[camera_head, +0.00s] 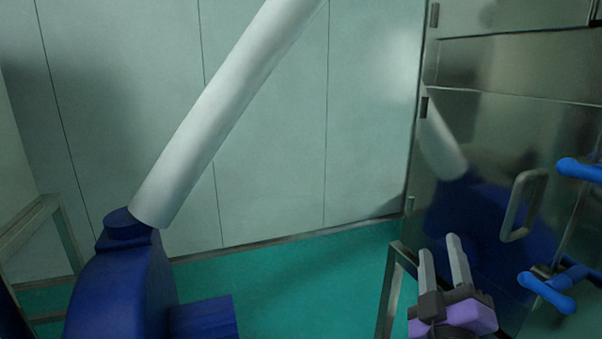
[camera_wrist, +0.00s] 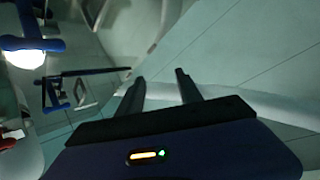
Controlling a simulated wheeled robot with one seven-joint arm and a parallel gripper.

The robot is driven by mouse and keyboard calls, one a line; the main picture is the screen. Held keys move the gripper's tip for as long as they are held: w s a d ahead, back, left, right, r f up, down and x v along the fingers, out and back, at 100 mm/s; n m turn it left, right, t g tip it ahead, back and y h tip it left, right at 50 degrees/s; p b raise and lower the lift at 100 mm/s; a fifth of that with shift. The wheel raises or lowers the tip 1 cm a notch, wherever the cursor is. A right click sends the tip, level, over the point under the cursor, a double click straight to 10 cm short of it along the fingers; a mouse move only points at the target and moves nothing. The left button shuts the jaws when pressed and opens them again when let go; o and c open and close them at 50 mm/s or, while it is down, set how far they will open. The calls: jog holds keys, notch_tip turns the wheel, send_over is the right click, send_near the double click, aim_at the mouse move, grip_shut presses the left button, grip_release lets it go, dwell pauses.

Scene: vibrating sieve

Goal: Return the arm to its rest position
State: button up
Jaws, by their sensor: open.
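My gripper (camera_head: 437,244) is at the lower right of the head view. Its two grey fingers point upward and stand apart with nothing between them. Its purple and dark body is cut off by the lower edge. The gripper shows in front of the steel cabinet door; the gap to it cannot be told. In the wrist view the fingers of my gripper (camera_wrist: 160,77) are dark, apart and empty, with pale surfaces beyond.
A steel cabinet (camera_head: 475,140) with a loop handle (camera_head: 523,206) and blue handles (camera_head: 548,292) fills the right. A thick pale pipe (camera_head: 225,115) rises from a dark blue machine part (camera_head: 118,295) at left. A metal frame (camera_head: 389,290) stands beside the gripper. Green floor (camera_head: 300,285) is open between.

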jog(key=s+a+f+m+y, duration=0.2)
jog(key=s+f+y, duration=0.1)
jog(key=s+f, duration=0.45)
jog(key=s+a+f+m+y, duration=0.1)
jog(key=s+a+f+y, duration=0.2)
jog(key=s+f, duration=0.45)
jog(key=s+d+f+m+g, duration=0.1)
jog(key=s+f+m+g, duration=0.1)
jog(key=s, duration=1.1)
jog(key=s+d+f+m+g+b, duration=0.1)
jog(key=s+f+m+g, duration=0.2)
jog(key=s, duration=1)
notch_tip(320, 180, down, 3)
jog(key=shift+f+g, duration=0.1)
jog(key=shift+g, duration=0.3)
